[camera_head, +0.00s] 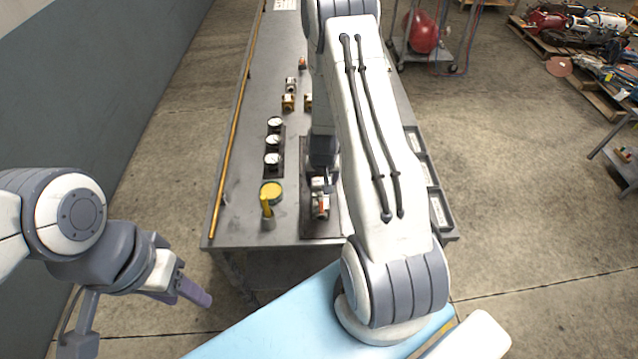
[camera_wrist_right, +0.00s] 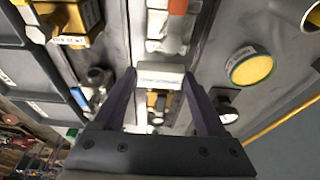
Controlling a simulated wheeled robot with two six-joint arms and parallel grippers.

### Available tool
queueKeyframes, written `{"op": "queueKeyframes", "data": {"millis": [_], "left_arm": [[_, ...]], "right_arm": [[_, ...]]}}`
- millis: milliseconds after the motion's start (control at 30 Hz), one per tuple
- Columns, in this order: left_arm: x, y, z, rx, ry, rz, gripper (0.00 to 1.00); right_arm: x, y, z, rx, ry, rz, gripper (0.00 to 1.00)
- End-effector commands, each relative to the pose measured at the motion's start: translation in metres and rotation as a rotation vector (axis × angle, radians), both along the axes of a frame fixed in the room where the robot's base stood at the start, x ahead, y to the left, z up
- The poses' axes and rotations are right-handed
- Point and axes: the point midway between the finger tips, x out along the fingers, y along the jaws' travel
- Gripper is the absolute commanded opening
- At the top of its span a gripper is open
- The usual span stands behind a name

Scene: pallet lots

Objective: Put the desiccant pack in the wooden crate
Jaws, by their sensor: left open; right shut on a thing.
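The desiccant pack appears to be the small white labelled block (camera_wrist_right: 160,76) between the purple fingers of my right gripper (camera_wrist_right: 162,88) in the right wrist view. That gripper is shut on it, over the workbench (camera_head: 235,190). In the head view my right arm hides the pack and the fingertips. My left gripper (camera_head: 195,292) is open and empty, left of the bench's near end and away from the pack. I cannot make out a wooden crate in either view.
A loaded wooden pallet (camera_head: 598,98) lies on the floor at far right.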

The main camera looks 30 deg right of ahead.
Motion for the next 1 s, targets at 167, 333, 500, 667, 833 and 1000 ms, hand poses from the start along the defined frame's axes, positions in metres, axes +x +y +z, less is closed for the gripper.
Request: {"op": "queueKeyframes", "data": {"millis": [167, 333, 500, 667, 833, 1000], "left_arm": [[0.000, 0.000, 0.007, 0.000, 0.000, -0.001, 0.50], [0.000, 0.000, 0.012, 0.000, 0.000, -0.002, 0.50], [0.000, 0.000, 0.017, 0.000, 0.000, -0.003, 0.50], [0.000, 0.000, 0.016, 0.000, 0.000, -0.003, 0.50], [0.000, 0.000, 0.013, 0.000, 0.000, -0.003, 0.50], [0.000, 0.000, 0.013, 0.000, 0.000, -0.002, 0.50]], "right_arm": [[0.009, 0.004, -0.008, -0.001, 0.000, -0.001, 0.21], [0.008, 0.004, -0.031, 0.001, 0.004, -0.002, 0.21], [0.008, 0.004, -0.046, 0.001, 0.002, -0.004, 0.21], [0.009, 0.003, -0.048, 0.000, 0.000, -0.005, 0.21], [0.009, 0.003, -0.050, 0.000, 0.000, -0.005, 0.21], [0.009, 0.003, -0.050, 0.000, 0.000, -0.005, 0.86]]}}
